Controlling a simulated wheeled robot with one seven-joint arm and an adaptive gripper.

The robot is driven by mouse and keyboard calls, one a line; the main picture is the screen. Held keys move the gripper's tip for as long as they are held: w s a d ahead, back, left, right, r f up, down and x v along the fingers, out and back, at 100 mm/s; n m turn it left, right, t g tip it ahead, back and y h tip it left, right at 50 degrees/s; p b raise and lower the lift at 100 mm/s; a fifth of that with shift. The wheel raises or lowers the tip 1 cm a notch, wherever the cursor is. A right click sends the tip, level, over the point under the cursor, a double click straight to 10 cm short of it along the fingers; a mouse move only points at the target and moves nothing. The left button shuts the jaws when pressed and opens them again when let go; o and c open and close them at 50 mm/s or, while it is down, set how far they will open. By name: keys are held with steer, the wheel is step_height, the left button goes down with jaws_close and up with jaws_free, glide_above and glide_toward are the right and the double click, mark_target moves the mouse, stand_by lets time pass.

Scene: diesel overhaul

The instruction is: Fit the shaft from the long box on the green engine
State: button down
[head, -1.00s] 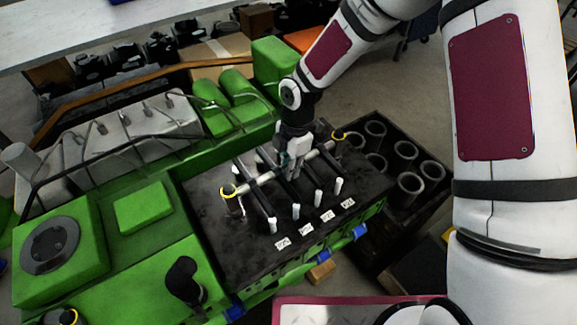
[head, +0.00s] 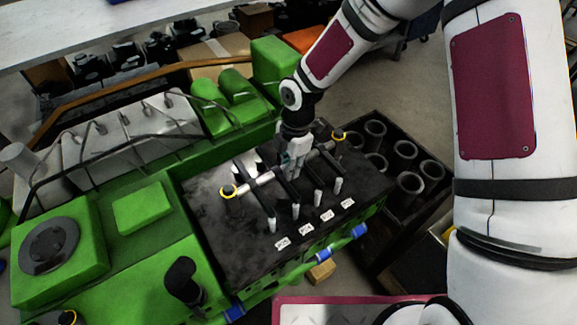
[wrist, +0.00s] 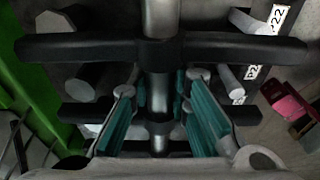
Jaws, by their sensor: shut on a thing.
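The shaft (head: 259,181) is a silver rod with black rocker arms across it. It lies over the dark top (head: 222,225) of the green engine (head: 142,208). I cannot tell whether the ends are fully seated. My gripper (head: 291,168) points down and is shut on the shaft near its middle. In the wrist view the shaft (wrist: 160,88) runs upright between the teal finger pads (wrist: 162,112). The long box is not clearly visible.
Several white pegs (head: 318,198) and white labels (head: 327,215) line the near side of the dark top. A dark crate of hollow cylinders (head: 410,183) stands to the right. A dark pipe elbow (head: 182,277) rises at the front left. A pink-edged tray (head: 350,299) is at the bottom.

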steer(key=shift+f+b, duration=0.4)
steer(key=shift+f, duration=0.4)
stand_by(0.4)
stand_by(0.6)
steer(key=c, duration=1.4)
jaws_free()
steer(key=r, duration=0.4)
steer(key=d+r, duration=0.1)
steer(key=r, duration=0.7)
steer(key=shift+w+d, duration=0.15)
steer(key=shift+w, duration=0.2)
